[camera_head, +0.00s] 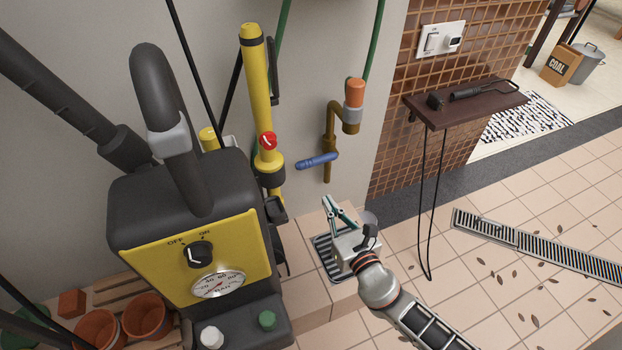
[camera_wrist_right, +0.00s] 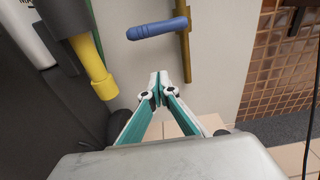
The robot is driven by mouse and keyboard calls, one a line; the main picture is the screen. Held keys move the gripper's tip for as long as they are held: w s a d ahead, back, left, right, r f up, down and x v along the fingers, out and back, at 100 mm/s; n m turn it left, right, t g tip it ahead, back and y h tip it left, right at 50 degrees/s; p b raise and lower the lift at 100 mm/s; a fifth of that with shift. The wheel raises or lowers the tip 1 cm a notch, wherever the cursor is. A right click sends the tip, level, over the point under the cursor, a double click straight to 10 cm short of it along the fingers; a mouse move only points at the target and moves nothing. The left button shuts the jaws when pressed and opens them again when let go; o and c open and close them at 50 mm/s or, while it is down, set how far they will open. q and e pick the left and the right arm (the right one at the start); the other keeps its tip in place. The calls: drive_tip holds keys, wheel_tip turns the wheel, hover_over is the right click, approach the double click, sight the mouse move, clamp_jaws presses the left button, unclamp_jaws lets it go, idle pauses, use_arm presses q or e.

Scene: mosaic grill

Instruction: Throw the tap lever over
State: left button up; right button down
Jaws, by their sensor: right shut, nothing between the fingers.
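The tap lever (camera_head: 317,160) is a blue handle on a brass pipe tap (camera_head: 329,135) fixed to the pale wall. The lever points left from the pipe, nearly level, its left end a little lower in the head view. In the right wrist view the lever (camera_wrist_right: 157,28) is at the top, beyond my fingertips and apart from them. My right gripper (camera_head: 328,203) is below the lever in the head view; its teal fingers (camera_wrist_right: 158,78) meet at the tips, shut and empty. My left gripper is not in view.
A yellow and black pressure washer (camera_head: 187,195) stands close on the left, with a yellow lance (camera_head: 258,90) upright beside the tap. A brown shelf (camera_head: 467,104) with a cord hanging down is on the right. A drain grate (camera_head: 322,243) lies under the tap.

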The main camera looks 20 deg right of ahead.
drive_tip(key=w+b, duration=0.1)
drive_tip(key=w, duration=0.9)
use_arm(q)
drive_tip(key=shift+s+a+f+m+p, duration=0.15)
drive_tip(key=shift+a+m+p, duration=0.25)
drive_tip(key=shift+p, duration=0.8)
use_arm(e)
drive_tip(key=r, duration=0.1)
drive_tip(key=s+r, duration=0.1)
drive_tip(key=r, duration=0.1)
drive_tip(key=shift+s+a+r, duration=0.1)
drive_tip(key=shift+a+r, duration=0.05)
drive_tip(key=shift+r, duration=0.1)
drive_tip(key=shift+r, duration=0.15)
